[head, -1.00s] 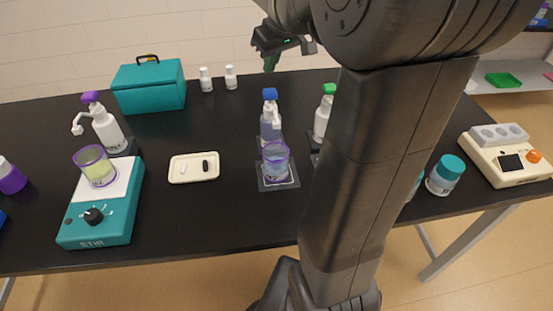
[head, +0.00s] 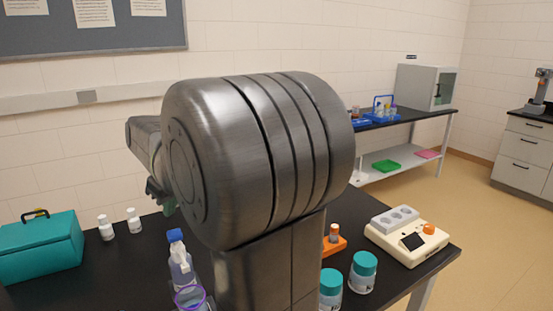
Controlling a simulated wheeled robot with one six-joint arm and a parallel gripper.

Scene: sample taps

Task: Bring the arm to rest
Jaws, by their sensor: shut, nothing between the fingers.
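My arm rises through the middle of the head view, and its large grey joint covers much of the picture. My gripper (head: 166,202) shows small and partly hidden at the left side of that joint, above the back of the black table (head: 90,278). It is shut with nothing in it.
A teal case (head: 40,247) and two small white bottles (head: 106,228) (head: 134,220) stand left. A side bench (head: 405,122) stands behind. Floor at right is clear.

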